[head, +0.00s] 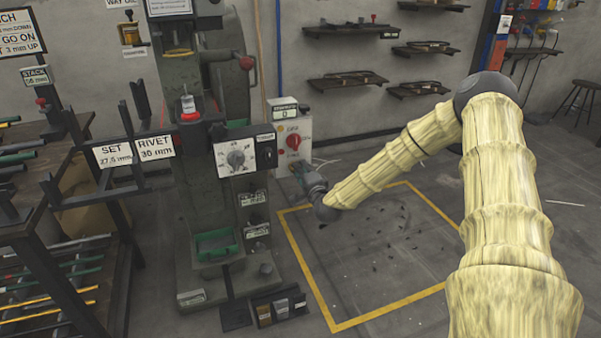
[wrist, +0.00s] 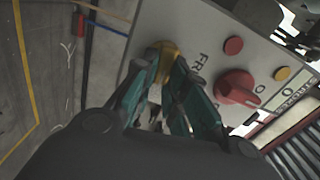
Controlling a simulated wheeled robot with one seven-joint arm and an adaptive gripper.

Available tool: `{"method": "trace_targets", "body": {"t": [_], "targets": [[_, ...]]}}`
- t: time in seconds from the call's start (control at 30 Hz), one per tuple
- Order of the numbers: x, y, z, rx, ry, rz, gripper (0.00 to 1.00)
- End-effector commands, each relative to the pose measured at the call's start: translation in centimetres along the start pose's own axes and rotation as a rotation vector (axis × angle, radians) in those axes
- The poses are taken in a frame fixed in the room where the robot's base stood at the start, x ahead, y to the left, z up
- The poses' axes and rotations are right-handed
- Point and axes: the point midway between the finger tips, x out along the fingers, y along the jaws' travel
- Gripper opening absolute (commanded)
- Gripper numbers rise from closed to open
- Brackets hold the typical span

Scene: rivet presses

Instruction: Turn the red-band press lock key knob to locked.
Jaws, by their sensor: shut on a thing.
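The press (head: 215,130) is a tall grey-green machine left of centre in the head view. A light grey switch box (head: 281,128) is on its right side. My gripper (head: 298,172) is at the lower part of that box. In the wrist view, its teal fingers (wrist: 170,78) are shut around a brass-yellow knob (wrist: 161,50) on the box face, which I take for the lock key knob. Lettering starting "FR" is beside the knob. The fingers hide much of the knob, so its exact angle is unclear. In the head view the knob is hidden.
A red rotary switch (wrist: 237,90), a red button (wrist: 233,45) and a yellow button (wrist: 282,73) share the box face. A dial panel (head: 237,156) is on the press front. A loaded rack (head: 60,200) stands left. The yellow-outlined floor (head: 385,245) is open.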

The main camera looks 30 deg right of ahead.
Motion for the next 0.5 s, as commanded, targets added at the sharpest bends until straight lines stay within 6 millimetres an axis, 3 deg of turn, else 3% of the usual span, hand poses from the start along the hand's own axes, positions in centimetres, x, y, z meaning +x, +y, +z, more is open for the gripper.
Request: {"method": "trace_targets", "body": {"t": [0.5], "targets": [[-0.11,0.48,-0.09,0.119,0.001,0.005,0.00]]}}
